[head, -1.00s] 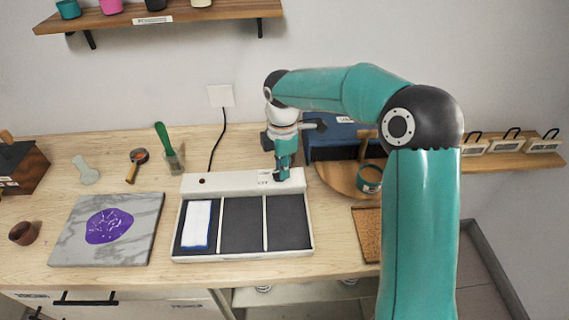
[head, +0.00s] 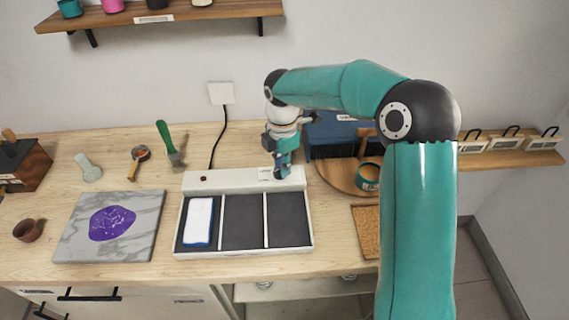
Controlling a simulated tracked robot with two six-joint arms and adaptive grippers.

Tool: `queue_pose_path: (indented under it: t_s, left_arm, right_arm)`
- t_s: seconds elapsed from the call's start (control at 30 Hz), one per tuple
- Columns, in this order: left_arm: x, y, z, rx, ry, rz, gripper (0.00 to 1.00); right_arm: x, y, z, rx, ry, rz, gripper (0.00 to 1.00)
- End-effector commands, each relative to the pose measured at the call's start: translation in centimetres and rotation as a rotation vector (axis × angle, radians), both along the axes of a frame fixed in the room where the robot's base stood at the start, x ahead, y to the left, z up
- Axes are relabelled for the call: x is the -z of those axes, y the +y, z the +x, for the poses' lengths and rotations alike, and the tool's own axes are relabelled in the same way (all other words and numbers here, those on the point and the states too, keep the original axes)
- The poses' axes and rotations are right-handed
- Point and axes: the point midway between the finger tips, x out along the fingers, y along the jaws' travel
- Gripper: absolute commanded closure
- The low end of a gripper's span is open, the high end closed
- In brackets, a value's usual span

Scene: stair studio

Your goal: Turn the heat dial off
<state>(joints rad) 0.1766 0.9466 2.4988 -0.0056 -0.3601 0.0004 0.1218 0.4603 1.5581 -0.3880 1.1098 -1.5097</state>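A white warmer unit (head: 230,182) with dark compartments stands on the wooden counter, with a cord running up to a wall plate. Small markings show on its back panel near the right end. The heat dial cannot be made out; the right gripper covers that spot. My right gripper (head: 281,171) points down at the panel's right end, its fingertips at or just above the surface. The fingers look close together, but whether they are shut on the dial is too small to tell. My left gripper is not in view.
A white block with a blue edge (head: 199,221) lies in the left compartment. A marble slab (head: 75,240) with a purple patch is at left. A blue box (head: 340,135), a round wooden board (head: 335,176) and a cork mat (head: 366,232) are at right.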

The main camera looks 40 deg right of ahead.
Motion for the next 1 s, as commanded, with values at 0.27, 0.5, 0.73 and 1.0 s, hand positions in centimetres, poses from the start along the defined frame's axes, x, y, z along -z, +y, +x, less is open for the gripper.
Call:
queue_pose_path:
  t_s: [0.27,0.5,0.73,1.0]
  left_arm:
    - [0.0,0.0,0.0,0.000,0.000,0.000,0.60]
    - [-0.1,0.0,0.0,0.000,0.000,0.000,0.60]
    - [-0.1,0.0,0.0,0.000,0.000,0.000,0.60]
    - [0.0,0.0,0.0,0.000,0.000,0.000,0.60]
  right_arm:
    - [0.1,0.1,-0.1,-0.001,0.004,0.000,0.61]
    - [-0.3,0.0,0.0,0.000,0.000,-0.001,0.61]
    - [-3.2,0.0,0.1,0.000,-0.003,-0.001,0.61]
    - [-8.6,0.0,0.0,-0.001,-0.001,0.000,0.61]
